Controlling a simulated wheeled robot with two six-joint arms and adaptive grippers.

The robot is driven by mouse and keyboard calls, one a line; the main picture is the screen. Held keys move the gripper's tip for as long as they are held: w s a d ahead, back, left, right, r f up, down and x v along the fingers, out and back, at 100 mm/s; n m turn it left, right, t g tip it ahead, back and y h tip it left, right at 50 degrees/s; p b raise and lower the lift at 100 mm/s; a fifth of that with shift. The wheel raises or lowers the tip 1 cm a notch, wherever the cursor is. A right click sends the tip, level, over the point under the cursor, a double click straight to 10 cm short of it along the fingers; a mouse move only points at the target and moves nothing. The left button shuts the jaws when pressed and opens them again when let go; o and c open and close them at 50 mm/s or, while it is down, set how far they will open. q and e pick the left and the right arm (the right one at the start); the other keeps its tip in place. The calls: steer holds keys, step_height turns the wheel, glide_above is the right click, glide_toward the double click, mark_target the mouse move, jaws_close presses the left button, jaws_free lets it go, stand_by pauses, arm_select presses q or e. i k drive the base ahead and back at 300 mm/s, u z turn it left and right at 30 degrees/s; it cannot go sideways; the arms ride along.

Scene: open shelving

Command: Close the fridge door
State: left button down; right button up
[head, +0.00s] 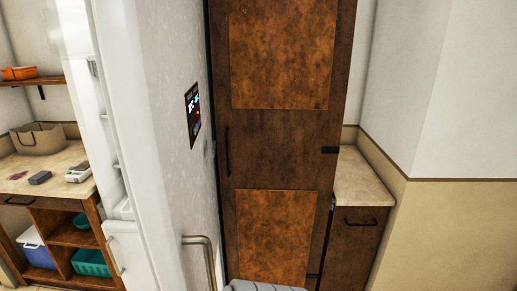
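The white fridge door (165,130) stands open in the left half of the head view, seen at a steep angle. Its outer face carries a small dark display panel (193,113) and a grey bar handle (203,252) low down. White inner shelving shows along the door's left edge. The fridge's inside is mostly hidden. Neither gripper can be made out in this view. A grey ribbed piece at the bottom edge may be part of me, but too little of it shows to tell.
A tall brown wooden cabinet (270,150) stands right of the door. A low counter (360,180) is beside it, against the wall. At the left, a shelf unit (65,165) holds a beige basket (38,138), a blue-and-white box (37,250) and teal bins (90,263).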

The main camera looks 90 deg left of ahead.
mark_target(150, 55)
steer(key=u, duration=3.25)
steer(key=i, duration=0.5)
